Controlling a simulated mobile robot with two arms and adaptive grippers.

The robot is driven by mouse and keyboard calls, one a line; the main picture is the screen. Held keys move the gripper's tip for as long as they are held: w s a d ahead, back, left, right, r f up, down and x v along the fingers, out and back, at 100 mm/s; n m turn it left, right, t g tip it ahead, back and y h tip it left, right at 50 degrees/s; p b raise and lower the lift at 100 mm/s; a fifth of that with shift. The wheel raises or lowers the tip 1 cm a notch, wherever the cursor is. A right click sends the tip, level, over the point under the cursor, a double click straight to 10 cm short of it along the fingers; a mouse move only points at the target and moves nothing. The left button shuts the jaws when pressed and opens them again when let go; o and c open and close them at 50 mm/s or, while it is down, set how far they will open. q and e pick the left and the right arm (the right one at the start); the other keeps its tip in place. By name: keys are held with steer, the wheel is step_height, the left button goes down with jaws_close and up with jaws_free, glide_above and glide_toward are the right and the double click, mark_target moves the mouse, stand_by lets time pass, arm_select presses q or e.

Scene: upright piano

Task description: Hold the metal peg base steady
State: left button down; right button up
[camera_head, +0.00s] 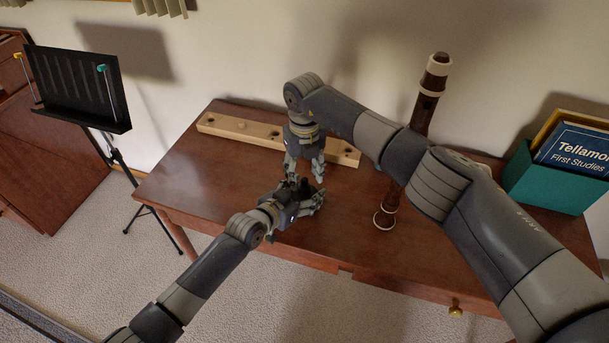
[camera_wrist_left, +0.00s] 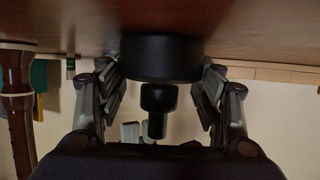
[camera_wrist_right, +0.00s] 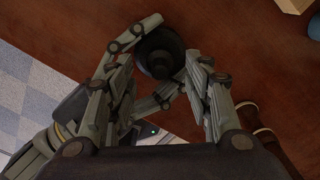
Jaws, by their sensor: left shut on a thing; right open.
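The peg base (camera_wrist_right: 160,52) is a round black piece with a narrower stepped stem, standing on the brown table. It also shows in the left wrist view (camera_wrist_left: 162,58), and as a small dark shape in the head view (camera_head: 294,188). My left gripper (camera_head: 310,200) is shut on it low down from the front, with a finger on each side. My right gripper (camera_head: 305,178) is open, pointing down above the base. In the right wrist view its fingers frame the base and my left fingers. Exact finger contact is partly hidden.
A pale wooden rail with holes (camera_head: 232,128) lies along the back of the table (camera_head: 190,170). A green box with a blue book (camera_head: 550,185) stands at right. A black music stand (camera_head: 80,90) is left.

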steer(key=shift+c, duration=0.2)
step_height(320, 180, up, 2)
steer(key=n, duration=0.5)
steer(key=shift+n, duration=0.3)
steer(key=n, duration=0.1)
steer(key=r+n, duration=0.1)
steer(key=n, duration=0.2)
steer(key=shift+r, duration=0.25)
steer(key=shift+f, duration=0.1)
steer(key=shift+f, duration=3.95)
steer(key=shift+c, duration=0.6)
jaws_close()
